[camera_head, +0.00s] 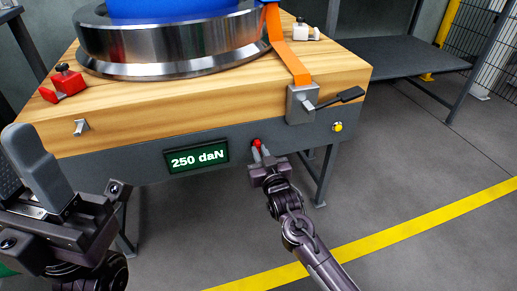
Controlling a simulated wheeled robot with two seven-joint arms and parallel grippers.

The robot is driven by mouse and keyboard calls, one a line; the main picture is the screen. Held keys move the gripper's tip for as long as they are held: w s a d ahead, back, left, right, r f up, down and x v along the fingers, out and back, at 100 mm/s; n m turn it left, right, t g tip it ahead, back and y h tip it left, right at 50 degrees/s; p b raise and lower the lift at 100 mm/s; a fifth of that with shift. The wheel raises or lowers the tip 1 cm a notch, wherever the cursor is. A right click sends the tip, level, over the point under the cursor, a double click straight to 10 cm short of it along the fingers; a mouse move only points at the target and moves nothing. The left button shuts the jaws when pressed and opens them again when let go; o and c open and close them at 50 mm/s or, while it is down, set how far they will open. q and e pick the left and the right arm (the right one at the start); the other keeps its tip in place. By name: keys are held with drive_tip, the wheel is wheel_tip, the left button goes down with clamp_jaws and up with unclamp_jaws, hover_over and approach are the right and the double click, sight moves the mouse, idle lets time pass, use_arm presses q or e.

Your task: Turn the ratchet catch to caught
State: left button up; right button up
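The ratchet is a grey metal block (300,105) on the front right edge of the wooden bed, with a black-handled lever (338,99) pointing right. An orange strap (288,55) runs down into it from the wheel. Which part is the catch is not clear. A small red knob (256,142) sits on the dark front rail, left of and below the ratchet. My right gripper (260,150) has its two fingertips close together at the red knob; whether they touch it is hidden. My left gripper (22,165) is at the lower left, large and near, fingers apart and empty.
A steel rail wheel (165,50) with a blue centre rests on the wooden bed (210,95). A display (197,158) reads 250 daN. A yellow button (338,127) is right of it. The floor at right is clear.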

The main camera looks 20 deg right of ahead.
clamp_jaws()
drive_tip(key=shift+r+n+p, duration=0.15)
drive_tip(key=shift+n+p, duration=0.85)
drive_tip(key=shift+n, duration=0.1)
drive_tip(key=shift+n+p, duration=0.45)
drive_tip(key=shift+n, duration=0.15)
drive_tip(key=shift+f+n, duration=0.2)
drive_tip(key=shift+n, duration=0.4)
